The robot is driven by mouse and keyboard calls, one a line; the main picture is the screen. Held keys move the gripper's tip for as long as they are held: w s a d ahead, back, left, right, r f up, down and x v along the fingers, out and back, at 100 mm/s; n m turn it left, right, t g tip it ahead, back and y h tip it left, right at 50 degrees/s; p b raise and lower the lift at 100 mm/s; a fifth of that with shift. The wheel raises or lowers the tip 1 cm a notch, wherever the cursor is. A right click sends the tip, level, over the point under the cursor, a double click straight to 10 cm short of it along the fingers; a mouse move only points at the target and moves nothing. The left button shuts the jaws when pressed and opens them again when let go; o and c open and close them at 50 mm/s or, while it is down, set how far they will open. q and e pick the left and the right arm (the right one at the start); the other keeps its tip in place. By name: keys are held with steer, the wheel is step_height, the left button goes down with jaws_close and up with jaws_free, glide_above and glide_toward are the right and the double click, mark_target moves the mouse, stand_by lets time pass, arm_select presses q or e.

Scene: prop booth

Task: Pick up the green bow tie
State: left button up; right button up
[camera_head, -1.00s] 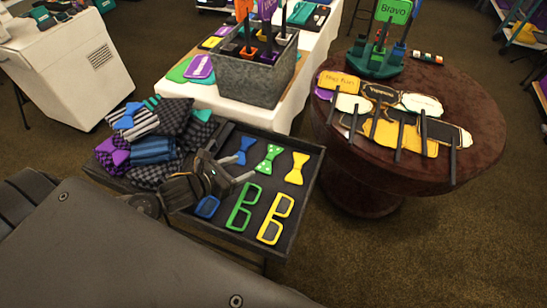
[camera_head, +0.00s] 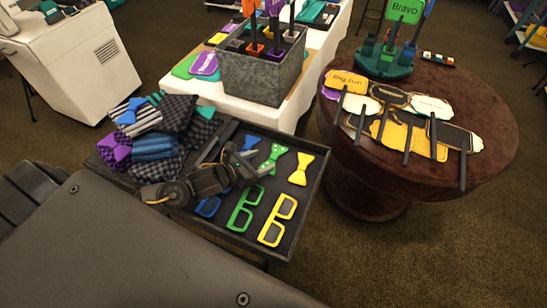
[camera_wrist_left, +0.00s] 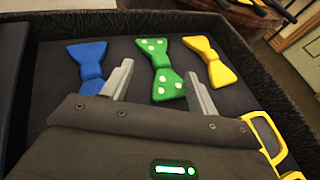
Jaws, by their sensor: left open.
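The green bow tie (camera_head: 273,158) with pale dots lies in the dark tray (camera_head: 318,178), between a blue bow tie (camera_head: 249,144) and a yellow bow tie (camera_head: 300,169). In the left wrist view the green bow tie (camera_wrist_left: 161,70) lies ahead of and between the two fingers. My left gripper (camera_head: 262,165) is over the tray, close to the near end of the green bow tie. It is open and empty; its fingers (camera_wrist_left: 157,88) stand apart. Whether the fingers reach down to the bow tie's level is unclear. My right gripper is not seen.
Green glasses (camera_head: 244,208), yellow glasses (camera_head: 277,220) and partly hidden blue glasses (camera_head: 208,207) lie nearer in the tray. A grey metal bin (camera_head: 262,74) and a round brown table (camera_head: 490,130) with signs stand beyond.

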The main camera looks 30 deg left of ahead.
mark_target(272, 156)
arm_select(q)
steer(key=x, duration=0.5)
steer(key=shift+r+p, duration=0.1)
steer(key=shift+p, duration=0.25)
jaws_close()
